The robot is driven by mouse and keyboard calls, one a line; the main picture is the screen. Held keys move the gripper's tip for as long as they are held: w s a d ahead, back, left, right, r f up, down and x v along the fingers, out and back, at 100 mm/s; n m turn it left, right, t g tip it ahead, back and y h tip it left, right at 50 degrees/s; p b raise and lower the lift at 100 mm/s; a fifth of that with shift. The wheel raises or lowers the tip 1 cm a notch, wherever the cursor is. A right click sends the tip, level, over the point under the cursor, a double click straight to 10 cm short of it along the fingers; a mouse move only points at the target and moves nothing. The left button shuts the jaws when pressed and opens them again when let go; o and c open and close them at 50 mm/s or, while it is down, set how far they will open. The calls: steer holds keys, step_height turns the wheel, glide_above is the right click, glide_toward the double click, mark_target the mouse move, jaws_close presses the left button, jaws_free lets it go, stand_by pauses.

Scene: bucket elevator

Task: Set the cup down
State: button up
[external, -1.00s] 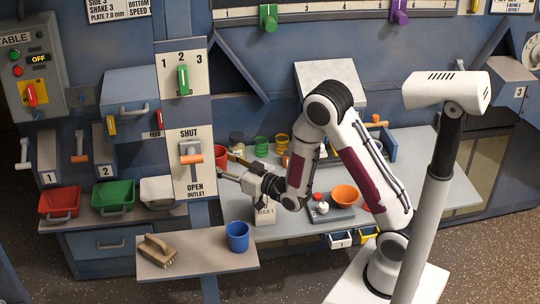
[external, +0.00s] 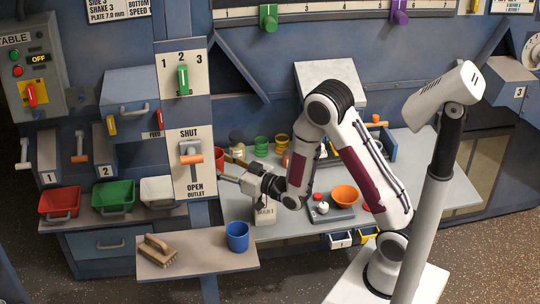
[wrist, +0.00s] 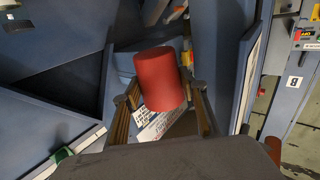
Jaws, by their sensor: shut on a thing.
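A red cup (wrist: 160,80) sits between the two fingers of my gripper (wrist: 163,100) in the wrist view. My gripper is shut on it. In the external view the red cup (external: 219,157) shows only in part beside the lever panel, at the end of my gripper (external: 226,176). The gripper reaches left over the back left of the workbench (external: 290,228). The cup's underside and any contact with a surface are hidden. A blue cup (external: 237,236) stands on the front shelf (external: 205,262), apart from my gripper.
The outlet lever panel (external: 193,175) stands close left of my gripper. A brush (external: 157,250) lies on the front shelf. Green and yellow ring stacks, an orange bowl (external: 345,195) and a small scale (external: 325,212) occupy the bench. Red, green and white bins line the left ledge.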

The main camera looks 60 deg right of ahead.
steer(key=d+h, duration=0.1)
steer(key=d, duration=0.7)
step_height(320, 180, up, 27)
steer(key=d+m+g+h, duration=0.1)
steer(key=m+g+h, duration=0.1)
steer(key=m+h, duration=0.4)
steer(key=s+a+r+m+g+h, duration=0.25)
steer(key=s+a+r+h, duration=0.45)
steer(key=r, duration=0.6)
steer(key=s+a+m+g, duration=0.2)
steer(key=s+a, duration=0.3)
steer(key=a, duration=0.5)
steer(key=w+a+f+n+t+y, duration=0.2)
steer(key=a+f+n+t+y, duration=0.15)
steer(key=a+f, duration=0.75)
steer(key=w+a+f+n+t+y, duration=0.1)
steer(key=a+f+n+t+y, duration=0.3)
steer(key=a+f, duration=0.7)
steer(key=w+d+f+m+g, duration=0.1)
steer(key=d+f, duration=0.3)
steer(key=f, duration=0.6)
steer(key=w+d+f+m+g+h, duration=0.1)
steer(key=d+f, duration=0.4)
steer(key=f, duration=0.5)
steer(key=shift+f, duration=0.3)
